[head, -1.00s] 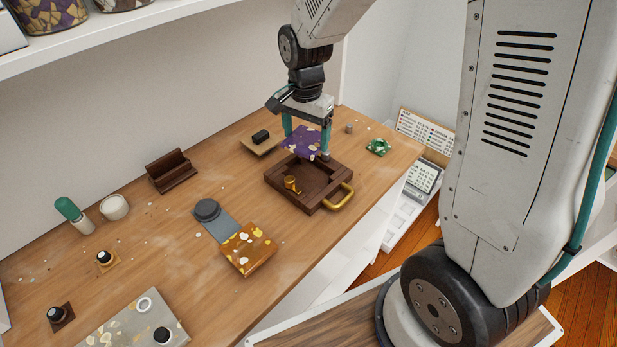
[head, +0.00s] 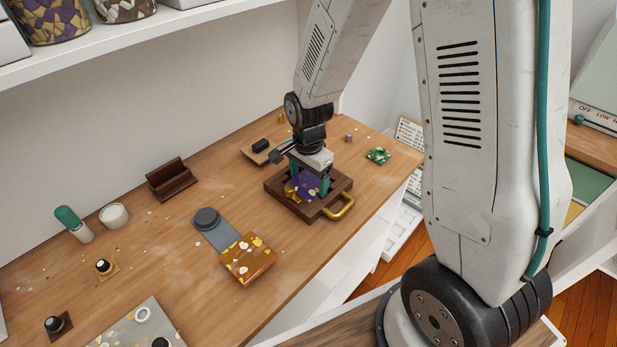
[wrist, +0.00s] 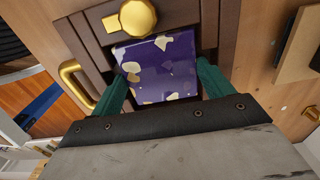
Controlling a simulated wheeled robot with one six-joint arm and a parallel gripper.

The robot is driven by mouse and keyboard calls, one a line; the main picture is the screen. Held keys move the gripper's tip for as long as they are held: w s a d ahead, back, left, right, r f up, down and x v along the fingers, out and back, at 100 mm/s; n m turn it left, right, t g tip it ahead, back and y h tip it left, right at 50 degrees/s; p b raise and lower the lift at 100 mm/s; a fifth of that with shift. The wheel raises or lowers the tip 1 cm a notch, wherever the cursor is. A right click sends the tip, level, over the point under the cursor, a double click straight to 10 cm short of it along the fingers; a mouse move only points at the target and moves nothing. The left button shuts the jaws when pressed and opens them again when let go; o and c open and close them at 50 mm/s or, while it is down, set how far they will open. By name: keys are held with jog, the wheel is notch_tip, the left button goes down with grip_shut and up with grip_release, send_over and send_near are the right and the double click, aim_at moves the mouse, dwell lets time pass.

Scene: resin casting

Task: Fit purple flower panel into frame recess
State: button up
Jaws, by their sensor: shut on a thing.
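The purple flower panel (head: 308,184) is held between the two green fingers of my gripper (head: 309,185). In the wrist view the panel (wrist: 158,68) shows purple with white and tan flecks, and the fingers (wrist: 162,82) press on its two sides. The dark wooden frame (head: 275,185) lies on the workbench, with a brass handle (head: 339,208) at its near right side. The panel is over the frame's recess; I cannot tell whether it touches the bottom. A brass knob (wrist: 131,18) sits on the frame beside the panel, at its edge.
An amber flower panel (head: 247,260) and a grey slab with a dark round knob (head: 207,217) lie to the left. A green panel (head: 378,155) lies to the right. A wooden piece with a black block (head: 260,148) stands behind the frame. A dark wooden stand (head: 172,179) is further left.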

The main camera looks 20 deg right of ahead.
aim_at(309, 183)
jog(key=o, duration=0.7)
jog(key=shift+f, duration=0.1)
jog(key=shift+o, duration=0.2)
notch_tip(309, 183, up, 12)
jog(key=r, duration=0.1)
jog(key=s+d+r+n, duration=0.1)
jog(key=s+r+n, duration=0.3)
jog(key=s, duration=0.3)
jog(key=s+d+r+n, duration=0.1)
jog(key=s+r+n, duration=0.3)
jog(key=s, duration=0.4)
jog(key=s+d+r+n+t, duration=0.1)
jog(key=s+r+n, duration=0.4)
jog(key=s, duration=0.3)
jog(key=shift+n, duration=0.3)
